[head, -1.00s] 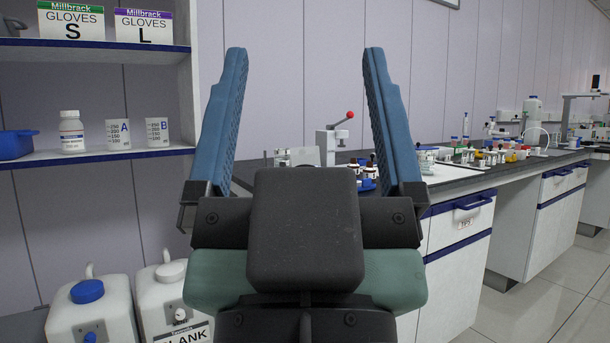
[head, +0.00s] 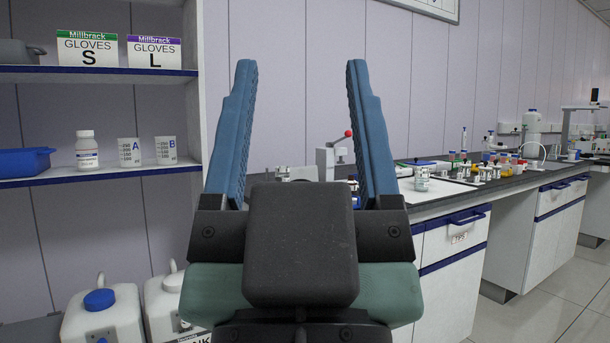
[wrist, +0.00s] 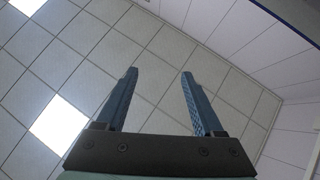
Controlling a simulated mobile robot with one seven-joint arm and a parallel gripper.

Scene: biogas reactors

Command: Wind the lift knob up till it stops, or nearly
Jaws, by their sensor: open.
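My gripper (head: 300,130) is open and empty, with its two blue fingers pointing up in front of the head camera. The wrist view also shows the open fingers (wrist: 160,100) against the ceiling, with nothing between them. I cannot make out a lift knob for certain in either view. On the bench behind the fingers stands a grey-white device with a red-balled lever (head: 348,133). Its lower part is partly hidden by my gripper, and I cannot tell whether it bears the knob.
The dark-topped bench (head: 500,184) runs right with bottles, vials and a white board. A shelf unit (head: 100,176) at left holds glove boxes, a bottle and beakers A and B. White canisters (head: 100,318) stand below it. Floor (head: 540,325) is clear at lower right.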

